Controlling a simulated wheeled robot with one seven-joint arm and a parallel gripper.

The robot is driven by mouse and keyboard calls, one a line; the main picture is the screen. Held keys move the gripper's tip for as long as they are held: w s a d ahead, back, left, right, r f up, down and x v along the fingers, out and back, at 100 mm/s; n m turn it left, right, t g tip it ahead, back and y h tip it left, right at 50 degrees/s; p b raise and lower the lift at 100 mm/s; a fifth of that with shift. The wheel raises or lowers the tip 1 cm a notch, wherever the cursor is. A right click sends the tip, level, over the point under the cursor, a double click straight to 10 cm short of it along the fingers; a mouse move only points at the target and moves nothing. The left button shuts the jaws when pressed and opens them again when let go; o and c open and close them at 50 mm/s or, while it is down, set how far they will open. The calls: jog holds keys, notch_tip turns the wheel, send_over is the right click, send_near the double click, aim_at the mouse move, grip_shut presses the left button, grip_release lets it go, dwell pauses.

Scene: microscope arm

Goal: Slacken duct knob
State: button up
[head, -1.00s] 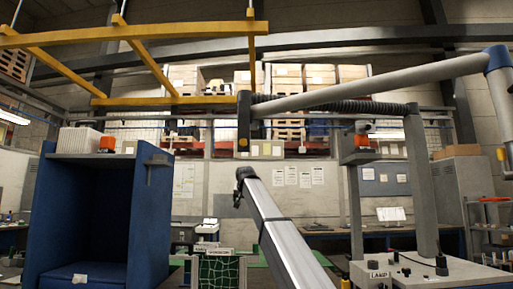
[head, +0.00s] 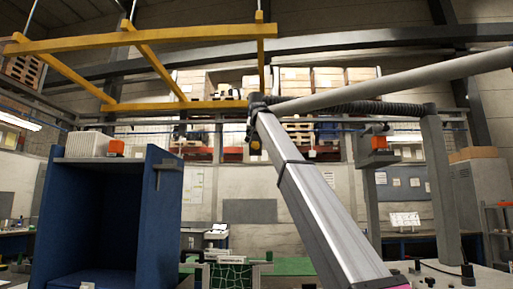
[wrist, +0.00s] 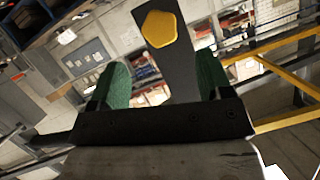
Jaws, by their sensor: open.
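The yellow duct knob (wrist: 160,29) has flat sides and sits on a dark, flat bracket in the wrist view, just beyond and roughly between my fingertips. My gripper (wrist: 163,62) is open, with a green pad on each side and nothing between them. In the head view, a small yellow patch of the knob (head: 255,145) shows at the hanging end of the grey duct arm (head: 400,80). My arm reaches up to that joint and covers much of it. I cannot judge the exact gap between pads and knob.
A yellow overhead frame (head: 140,40) hangs at the upper left. A blue open cabinet (head: 150,215) with an orange item (head: 116,147) on top stands left. A grey post (head: 440,190) supports the duct arm at right. Open air surrounds the joint.

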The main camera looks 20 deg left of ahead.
aim_at(255, 144)
jog(key=x, duration=0.8)
jog(key=shift+w+a+f, duration=0.15)
jog(key=shift+w, duration=0.2)
